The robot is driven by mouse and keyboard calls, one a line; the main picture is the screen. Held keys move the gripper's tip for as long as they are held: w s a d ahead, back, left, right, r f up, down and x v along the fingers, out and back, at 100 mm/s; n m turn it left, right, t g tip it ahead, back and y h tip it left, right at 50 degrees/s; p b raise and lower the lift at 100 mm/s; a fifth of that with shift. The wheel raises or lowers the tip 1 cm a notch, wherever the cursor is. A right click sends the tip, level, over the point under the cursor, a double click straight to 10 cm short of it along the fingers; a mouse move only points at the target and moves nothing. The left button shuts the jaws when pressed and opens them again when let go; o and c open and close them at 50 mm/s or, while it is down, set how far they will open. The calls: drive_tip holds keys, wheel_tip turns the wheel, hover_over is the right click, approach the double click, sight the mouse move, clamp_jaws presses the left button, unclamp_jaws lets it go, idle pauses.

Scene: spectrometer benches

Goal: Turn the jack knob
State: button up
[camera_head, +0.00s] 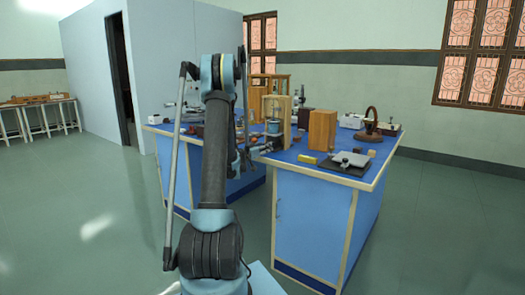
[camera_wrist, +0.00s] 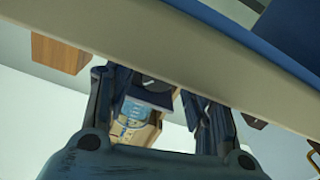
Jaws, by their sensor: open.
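My gripper (camera_head: 243,160) hangs near the left front corner of the nearer blue bench in the head view, partly hidden by my arm. In the wrist view my gripper (camera_wrist: 150,88) is open, its two dark fingers apart with nothing held. A low device with a grey plate and dark base (camera_head: 350,160) sits on the bench; it may be the jack, but I cannot make out a knob. A light-blue object in a wooden frame (camera_wrist: 131,118) shows between the fingers, beyond them. A similar blue object (camera_head: 273,127) stands on the bench in the head view.
The bench edge (camera_wrist: 175,50) crosses the wrist view close to the fingers. Wooden boxes (camera_head: 321,130), a yellow block (camera_head: 307,159) and a brown ring-shaped instrument (camera_head: 371,120) stand on the bench. A wooden block shows in the wrist view (camera_wrist: 60,52). The floor right of the bench is clear.

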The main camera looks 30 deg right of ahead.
drive_tip(key=v, duration=1.2)
drive_tip(key=s+a+m, duration=0.2)
drive_tip(key=a+m, duration=0.2)
drive_tip(key=a, duration=0.1)
drive_tip(key=x, duration=1.7)
drive_tip(key=shift+d, duration=0.15)
drive_tip(key=shift+c, duration=0.5)
drive_tip(key=c, duration=1)
